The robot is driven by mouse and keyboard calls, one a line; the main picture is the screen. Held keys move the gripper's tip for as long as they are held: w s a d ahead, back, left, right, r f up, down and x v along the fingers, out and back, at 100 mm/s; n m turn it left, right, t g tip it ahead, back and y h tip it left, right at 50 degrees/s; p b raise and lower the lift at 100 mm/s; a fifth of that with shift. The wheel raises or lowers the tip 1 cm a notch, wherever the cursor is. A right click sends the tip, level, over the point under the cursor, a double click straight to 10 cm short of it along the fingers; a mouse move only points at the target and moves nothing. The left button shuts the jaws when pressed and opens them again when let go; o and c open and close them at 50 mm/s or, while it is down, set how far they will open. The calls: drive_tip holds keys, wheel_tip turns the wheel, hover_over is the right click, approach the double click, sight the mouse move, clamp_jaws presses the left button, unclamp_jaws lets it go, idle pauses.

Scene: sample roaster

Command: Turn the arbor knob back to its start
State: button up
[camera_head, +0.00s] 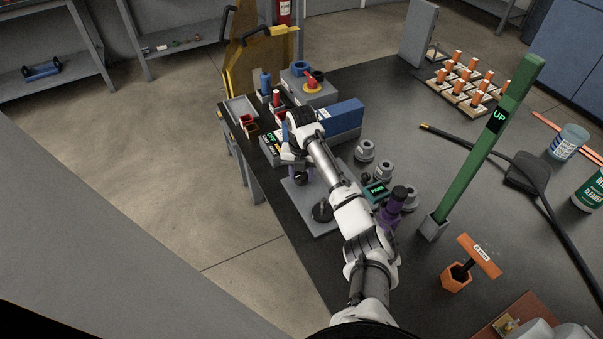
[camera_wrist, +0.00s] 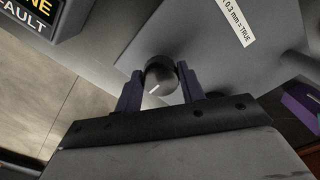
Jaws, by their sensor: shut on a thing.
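The arbor knob (camera_wrist: 160,77) is a round dark knob with a white line on its face, on a grey plate (camera_wrist: 200,40). In the wrist view my gripper (camera_wrist: 160,84) has one dark finger on each side of the knob and is shut on it. The white line points to the lower left. A label ending in "0.3 mm = TRUE" (camera_wrist: 238,22) lies on the plate beyond the knob. In the head view my gripper (camera_head: 297,165) is over the plate (camera_head: 318,222) near the bench's left edge, and my arm hides part of this area.
A lit sign reading "FAULT" (camera_wrist: 28,18) is close on the left in the wrist view. In the head view a blue block (camera_head: 342,117), grey round parts (camera_head: 365,150) and a purple part (camera_head: 394,205) stand around my arm. A green post (camera_head: 488,140) rises to the right.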

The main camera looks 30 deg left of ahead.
sight(301, 174)
drive_tip(key=o, duration=1)
wheel_tip(301, 174, up, 14)
drive_tip(key=shift+f+b, duration=0.1)
drive_tip(key=shift+b, duration=0.3)
